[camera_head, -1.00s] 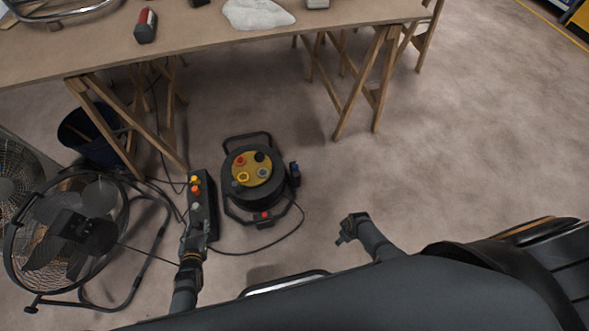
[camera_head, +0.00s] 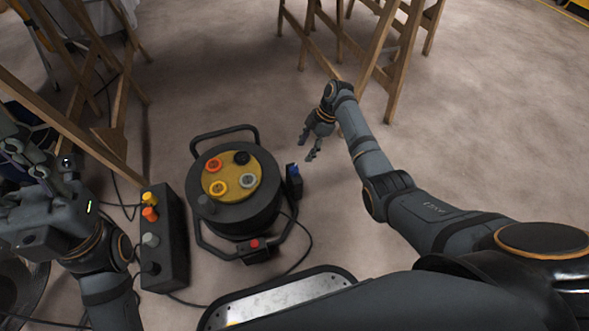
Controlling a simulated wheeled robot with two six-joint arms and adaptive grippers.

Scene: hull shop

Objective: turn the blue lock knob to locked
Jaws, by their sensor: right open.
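The blue lock knob (camera_head: 294,168) is small and sits on a dark block at the right side of the black cable reel (camera_head: 236,212). Its exact turned position is too small to tell. My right gripper (camera_head: 308,148) is open and empty. In the picture it is just above and right of the knob, with its fingers pointing down and left, apart from it. My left gripper (camera_head: 42,160) is at the left edge, left of the reel and away from the knob.
A black control box (camera_head: 176,241) with orange, yellow and grey knobs stands left of the reel. Wooden trestle legs (camera_head: 378,50) stand behind, with more at the left. Black cables lie around the reel. The floor (camera_head: 480,130) at the right is clear.

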